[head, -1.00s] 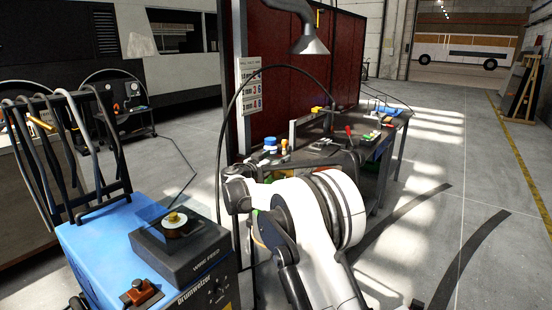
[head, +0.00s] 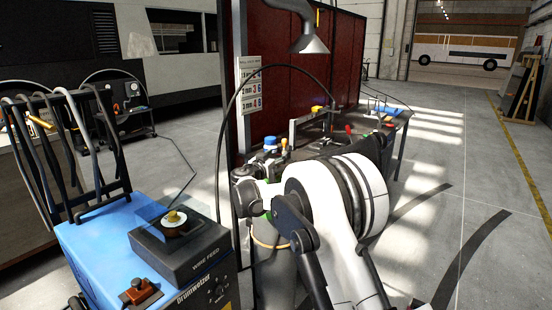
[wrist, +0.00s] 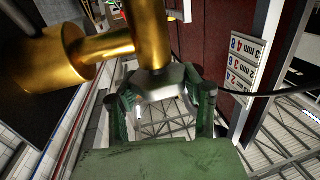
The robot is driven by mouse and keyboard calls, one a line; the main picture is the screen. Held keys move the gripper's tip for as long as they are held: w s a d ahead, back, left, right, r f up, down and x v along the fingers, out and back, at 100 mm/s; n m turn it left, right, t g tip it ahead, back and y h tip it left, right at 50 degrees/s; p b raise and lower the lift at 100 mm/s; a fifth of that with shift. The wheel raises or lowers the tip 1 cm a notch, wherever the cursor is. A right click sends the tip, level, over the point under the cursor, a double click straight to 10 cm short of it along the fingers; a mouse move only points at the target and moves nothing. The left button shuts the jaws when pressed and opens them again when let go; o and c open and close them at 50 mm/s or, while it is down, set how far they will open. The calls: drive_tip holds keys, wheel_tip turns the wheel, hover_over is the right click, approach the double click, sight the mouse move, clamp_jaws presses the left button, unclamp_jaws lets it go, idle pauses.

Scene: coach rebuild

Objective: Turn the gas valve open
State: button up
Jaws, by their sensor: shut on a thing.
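In the wrist view, a brass valve body (wrist: 150,35) with a wide round brass part (wrist: 38,62) on its left ends in a grey faceted knob (wrist: 158,82). My green gripper (wrist: 163,98) has its fingers on both sides of this knob and is shut on it. I take the knob to be the gas valve's handle; its turn position cannot be told. In the head view, my white arm hides the gripper and the valve. A grey upright cylinder (head: 274,272) with an orange hose shows partly below the arm.
A blue welding machine (head: 100,250) with a wire feed box (head: 190,250) stands at the left. A cluttered workbench (head: 398,122) and a red screen (head: 290,90) are behind the arm. A black cable arcs nearby.

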drive_tip(key=n+t+y+b, duration=0.1)
drive_tip(key=n+y, duration=0.2)
drive_tip(key=y, duration=0.1)
drive_tip(key=shift+d+y, duration=0.15)
drive_tip(key=shift+y, duration=0.15)
drive_tip(key=shift+n+y, duration=1.2)
drive_tip(key=shift+y, duration=1)
drive_tip(key=o, duration=1.2)
drive_tip(key=s, duration=0.4)
drive_tip(key=s+d, duration=0.1)
drive_tip(key=s, duration=0.7)
drive_tip(key=shift+d, duration=0.3)
drive_tip(key=shift+w, duration=0.1)
